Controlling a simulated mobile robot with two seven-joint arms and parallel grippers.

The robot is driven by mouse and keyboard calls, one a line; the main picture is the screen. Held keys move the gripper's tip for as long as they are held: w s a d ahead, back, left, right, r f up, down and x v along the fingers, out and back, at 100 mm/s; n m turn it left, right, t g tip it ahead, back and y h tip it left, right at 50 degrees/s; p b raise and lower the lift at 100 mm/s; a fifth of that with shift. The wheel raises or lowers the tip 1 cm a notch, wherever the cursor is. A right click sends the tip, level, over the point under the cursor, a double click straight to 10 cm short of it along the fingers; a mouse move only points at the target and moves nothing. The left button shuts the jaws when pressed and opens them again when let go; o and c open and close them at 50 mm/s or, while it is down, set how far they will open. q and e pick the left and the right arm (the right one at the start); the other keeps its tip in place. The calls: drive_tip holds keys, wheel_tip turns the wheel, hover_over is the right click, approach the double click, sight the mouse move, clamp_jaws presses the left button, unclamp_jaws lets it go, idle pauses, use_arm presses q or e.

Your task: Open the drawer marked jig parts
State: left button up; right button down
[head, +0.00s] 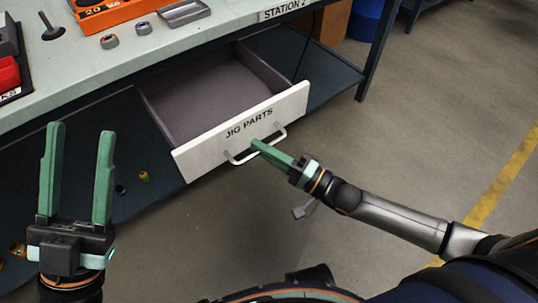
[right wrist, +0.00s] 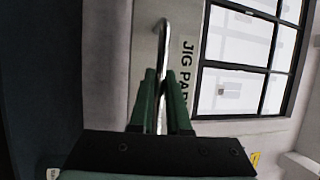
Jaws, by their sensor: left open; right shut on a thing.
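The drawer (head: 240,131) marked JIG PARTS has a white front and a grey inside. It stands pulled out from under the workbench, and the part of its inside that I see is empty. A metal bar handle (head: 276,136) is on its front. My right gripper (head: 258,145) is at this handle with green fingers. In the right wrist view, its fingers are shut on the handle (right wrist: 161,50), with the drawer front (right wrist: 144,60) beside it. My left gripper (head: 82,130) is open and empty at the left, fingers pointing up the picture, apart from the drawer.
The workbench top (head: 110,75) holds an orange tray (head: 110,12), a grey dish (head: 183,12) and small rings. Below it is a dark lower shelf (head: 335,75) with a few small parts at the left. A bench leg (head: 377,50) stands right of the drawer. The floor at right is clear.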

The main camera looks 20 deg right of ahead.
drive_tip(key=shift+w+a, duration=0.2)
drive_tip(key=shift+w, duration=0.3)
drive_tip(key=shift+w+a, duration=0.15)
drive_tip(key=shift+w, duration=0.35)
drive_tip(key=c, duration=0.9)
unclamp_jaws()
drive_tip(key=p+v, duration=0.2)
drive_tip(key=v, duration=1)
drive_tip(key=shift+s+d+p, duration=0.2)
drive_tip(key=shift+s+p, duration=0.05)
drive_tip(key=shift+p, duration=0.1)
